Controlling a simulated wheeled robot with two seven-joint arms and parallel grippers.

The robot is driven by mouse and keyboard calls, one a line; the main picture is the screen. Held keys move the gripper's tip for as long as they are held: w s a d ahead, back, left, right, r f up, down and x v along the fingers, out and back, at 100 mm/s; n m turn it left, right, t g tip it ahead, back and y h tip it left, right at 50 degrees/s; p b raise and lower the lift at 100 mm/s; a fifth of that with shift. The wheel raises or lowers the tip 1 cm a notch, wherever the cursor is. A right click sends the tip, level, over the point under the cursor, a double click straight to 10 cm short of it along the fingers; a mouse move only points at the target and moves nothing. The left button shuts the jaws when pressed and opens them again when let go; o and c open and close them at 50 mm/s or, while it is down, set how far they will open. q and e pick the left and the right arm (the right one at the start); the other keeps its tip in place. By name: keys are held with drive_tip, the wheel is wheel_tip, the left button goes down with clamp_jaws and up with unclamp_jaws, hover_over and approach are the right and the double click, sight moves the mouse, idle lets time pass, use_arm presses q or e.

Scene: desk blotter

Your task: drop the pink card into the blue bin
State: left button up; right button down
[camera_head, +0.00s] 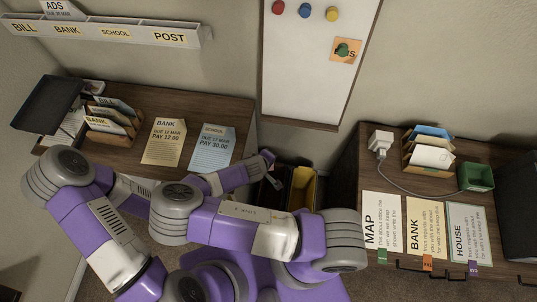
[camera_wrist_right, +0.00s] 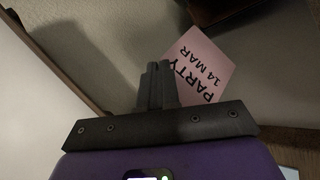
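The pink card (camera_wrist_right: 208,62), printed PARTY 14 MAR, shows face-on and tilted at the fingertips of my right gripper (camera_wrist_right: 157,72) in the right wrist view. The fingers are close together and overlap the card's left side; they look shut on it. In the head view my right gripper (camera_head: 268,160) is between the two desks, below the whiteboard, and I cannot make out the card there. No blue bin can be made out; my arm covers part of the gap where bins stand. My left gripper is not in view.
A yellow bin (camera_head: 303,188) stands in the gap, partly behind my arm. The left desk holds a letter rack (camera_head: 112,122) and two papers. The right desk has a charger (camera_head: 380,140), another rack (camera_head: 430,155), a green box (camera_head: 476,177) and three sheets. The whiteboard (camera_head: 310,75) hangs above the gap.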

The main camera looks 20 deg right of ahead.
sight(272, 167)
drive_tip(key=f+n+t+y+b, duration=0.1)
drive_tip(key=f+n+b, duration=0.1)
drive_tip(key=f, duration=0.2)
drive_tip(key=w+d+f+n+t+y+b, duration=0.1)
drive_tip(key=f+n+b, duration=0.1)
drive_tip(key=f+n, duration=0.1)
drive_tip(key=w+d+f+n+y+b, duration=0.1)
drive_tip(key=f+n+y+b, duration=0.1)
drive_tip(key=f, duration=0.3)
drive_tip(key=shift+w+f+t+b, duration=0.2)
drive_tip(key=shift+f+t+b, duration=0.1)
drive_tip(key=shift+t, duration=0.1)
drive_tip(key=w+d+f+n+y+b, duration=0.2)
drive_tip(key=d+f+n+y+b, duration=0.2)
drive_tip(key=f+n+b, duration=0.3)
drive_tip(key=shift+w+d+f+y, duration=0.15)
drive_tip(key=shift+d+f+y, duration=0.3)
drive_tip(key=shift+d, duration=0.45)
drive_tip(key=shift+b, duration=0.3)
drive_tip(key=shift+f+b, duration=1.8)
drive_tip(key=shift+f, duration=0.3)
drive_tip(key=shift+f, duration=0.15)
